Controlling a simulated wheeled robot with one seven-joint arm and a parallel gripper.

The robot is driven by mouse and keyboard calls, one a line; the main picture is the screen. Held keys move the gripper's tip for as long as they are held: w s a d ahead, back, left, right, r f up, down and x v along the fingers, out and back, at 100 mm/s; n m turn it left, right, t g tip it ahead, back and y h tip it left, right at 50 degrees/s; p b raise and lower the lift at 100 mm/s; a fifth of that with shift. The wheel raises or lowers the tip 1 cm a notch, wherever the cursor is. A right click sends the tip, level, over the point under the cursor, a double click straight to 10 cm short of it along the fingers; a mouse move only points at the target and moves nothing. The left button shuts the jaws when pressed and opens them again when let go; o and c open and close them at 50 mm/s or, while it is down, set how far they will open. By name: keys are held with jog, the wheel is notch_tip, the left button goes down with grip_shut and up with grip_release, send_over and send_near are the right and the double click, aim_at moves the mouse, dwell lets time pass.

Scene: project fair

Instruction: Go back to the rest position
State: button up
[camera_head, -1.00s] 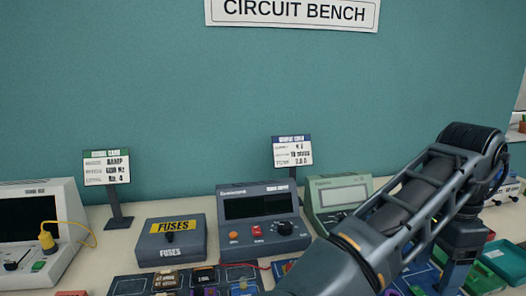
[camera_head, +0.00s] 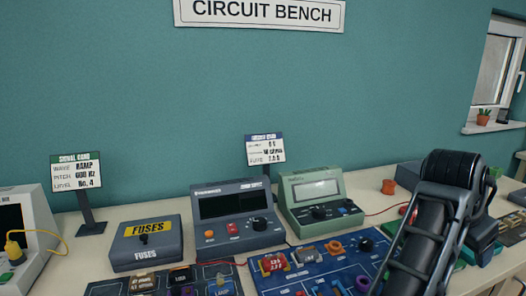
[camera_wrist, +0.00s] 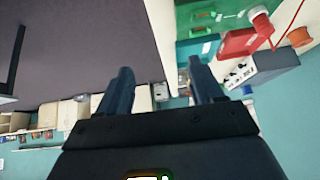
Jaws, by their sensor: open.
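My gripper (camera_wrist: 160,92) shows in the wrist view with its two dark fingers spread apart and nothing between them. The wrist view is tilted, with the bench edge and wall around the fingers. In the head view my arm rises at the lower right, over the right part of the bench, and the gripper itself cannot be made out there.
On the bench (camera_head: 108,222) stand a fuse box (camera_head: 146,243), a dark power supply (camera_head: 236,217), a green meter (camera_head: 320,203) and a blue board (camera_head: 312,271) with several parts. Two sign cards (camera_head: 76,172) stand behind. A potted plant (camera_head: 484,117) is on the windowsill.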

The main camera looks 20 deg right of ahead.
jog(key=d+r+n+t+h, duration=0.2)
jog(key=d+n+h, duration=0.1)
jog(key=d+h, duration=0.15)
jog(key=s+a+f+n+t+y, duration=0.4)
jog(key=s+a+f+n+t, duration=0.2)
jog(key=a+n, duration=0.3)
jog(key=s+a+f+n+t+y, duration=0.3)
jog(key=s+a+f+n+t, duration=0.25)
jog(key=a+n, duration=0.3)
jog(key=s+a+r+m+y, duration=0.2)
jog(key=s+a+y, duration=0.2)
jog(key=s+a, duration=1.1)
jog(key=shift+s+r+t+y, duration=0.15)
jog(key=shift+s+t+y, duration=0.25)
jog(key=shift+s, duration=0.85)
